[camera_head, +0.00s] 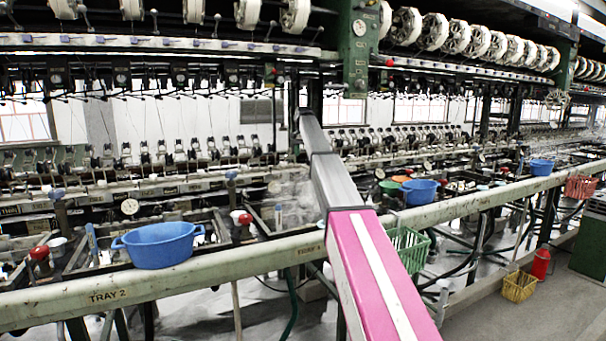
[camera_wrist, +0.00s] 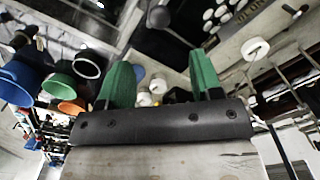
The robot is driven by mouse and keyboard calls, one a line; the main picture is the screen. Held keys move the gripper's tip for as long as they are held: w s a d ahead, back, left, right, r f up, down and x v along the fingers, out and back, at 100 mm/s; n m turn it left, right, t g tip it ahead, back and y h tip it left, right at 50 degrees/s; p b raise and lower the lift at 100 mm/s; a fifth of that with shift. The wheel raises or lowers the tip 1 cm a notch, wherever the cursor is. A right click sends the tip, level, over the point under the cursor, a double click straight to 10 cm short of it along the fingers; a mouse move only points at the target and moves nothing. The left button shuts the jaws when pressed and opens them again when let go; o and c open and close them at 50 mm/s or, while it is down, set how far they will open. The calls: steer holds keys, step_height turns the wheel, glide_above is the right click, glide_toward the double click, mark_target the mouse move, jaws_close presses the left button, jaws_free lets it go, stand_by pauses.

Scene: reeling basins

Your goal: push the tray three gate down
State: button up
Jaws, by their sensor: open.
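A faint label on the long pale-green rail, reading like TRAY 3 (camera_head: 311,248), shows beside my pink arm in the head view. I cannot tell for sure which part is the tray three gate. A red-capped knob (camera_head: 245,219) stands behind the rail left of that label. In the wrist view my gripper (camera_wrist: 161,82) has its two green fingers spread wide with nothing between them. A dark ball-ended rod (camera_wrist: 159,17) shows beyond the fingers, apart from them. My gripper is not clear in the head view, where my arm reaches into the machine.
A blue basin (camera_head: 160,245) sits on the rail near the TRAY 2 label (camera_head: 108,296). Another blue basin (camera_head: 419,191) and a green basket (camera_head: 408,247) are right of my arm. A white disc (camera_wrist: 256,49) lies right of the fingers.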

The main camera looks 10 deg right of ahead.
glide_above(304, 184)
steer(key=f, duration=1)
steer(key=shift+w+f, duration=0.25)
steer(key=shift+f, duration=0.05)
jaws_close()
steer(key=shift+f, duration=2.6)
jaws_free()
steer(key=shift+f, duration=0.15)
steer(key=shift+r, duration=0.3)
step_height(304, 184, up, 10)
steer(key=shift+r, duration=0.2)
